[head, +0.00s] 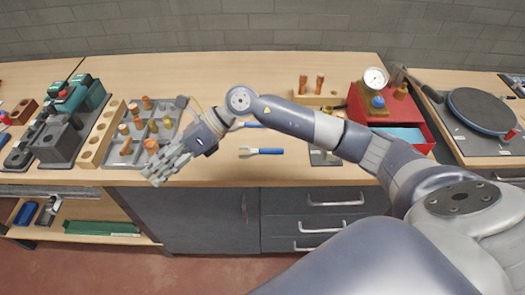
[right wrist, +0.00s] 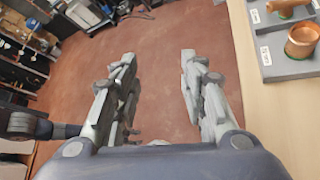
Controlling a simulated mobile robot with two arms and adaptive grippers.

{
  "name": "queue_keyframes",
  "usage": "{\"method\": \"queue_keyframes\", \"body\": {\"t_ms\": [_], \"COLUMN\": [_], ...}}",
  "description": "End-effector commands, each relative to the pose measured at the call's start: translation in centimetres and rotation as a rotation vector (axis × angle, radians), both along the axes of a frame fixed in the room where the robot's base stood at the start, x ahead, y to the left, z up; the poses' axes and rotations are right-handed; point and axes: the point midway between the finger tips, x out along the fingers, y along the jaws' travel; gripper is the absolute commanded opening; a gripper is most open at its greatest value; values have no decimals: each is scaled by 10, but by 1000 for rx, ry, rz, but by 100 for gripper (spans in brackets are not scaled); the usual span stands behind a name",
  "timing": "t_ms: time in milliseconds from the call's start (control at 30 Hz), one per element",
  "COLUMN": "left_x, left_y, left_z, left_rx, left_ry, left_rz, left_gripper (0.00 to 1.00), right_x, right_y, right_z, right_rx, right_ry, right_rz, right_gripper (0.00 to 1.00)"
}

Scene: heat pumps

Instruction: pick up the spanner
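A spanner (head: 262,151) with a blue handle and a grey open jaw at its left end lies flat on the wooden workbench (head: 230,172). Another blue-handled tool (head: 252,125) lies behind it, partly hidden by my right arm. My right gripper (head: 158,176) is at the bench's front edge, left of the spanner and apart from it. In the right wrist view its two fingers (right wrist: 160,90) are spread wide with only the red floor between them. The spanner does not show in that view.
A grey tray (head: 113,163) of copper fittings stands behind my right gripper; its edge shows in the right wrist view (right wrist: 290,67). A red box (head: 359,104) with a gauge stands at the back right. Drawers (head: 332,198) are below.

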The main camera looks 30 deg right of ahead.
Motion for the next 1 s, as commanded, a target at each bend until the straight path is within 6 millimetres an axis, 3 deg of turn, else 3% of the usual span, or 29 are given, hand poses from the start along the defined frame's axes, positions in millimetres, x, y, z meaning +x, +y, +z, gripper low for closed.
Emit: {"method": "queue_keyframes", "body": {"t_ms": [100, 167, 300, 400, 567, 833, 1000], "left_x": [0, 0, 0, 0, -1, -1, -1], "left_y": [0, 0, 0, -1, -1, -1, -1], "left_z": [0, 0, 0, 1, 3, 15, 19], "left_rx": [0, 0, -1, -1, -2, -2, -2], "left_ry": [1, 1, 1, 1, 1, 0, 0], "left_rz": [0, 0, 0, 0, -1, -1, -1], "left_gripper": [38, 38, 38, 38, 38, 38, 38], "right_x": [17, 23, 31, 31, 28, 27, 27], "right_y": [-76, -119, -211, -255, -282, -282, -283], "right_z": [-33, -42, -41, -34, -31, -71, -84], "right_rx": [-364, -533, -845, -982, -1066, -1066, -1068], "right_ry": [-43, -38, 9, 51, 87, 90, 88], "right_rz": [74, 96, 108, 104, 99, 101, 100], "right_gripper": [40, 40, 40, 40, 40, 40, 40]}}
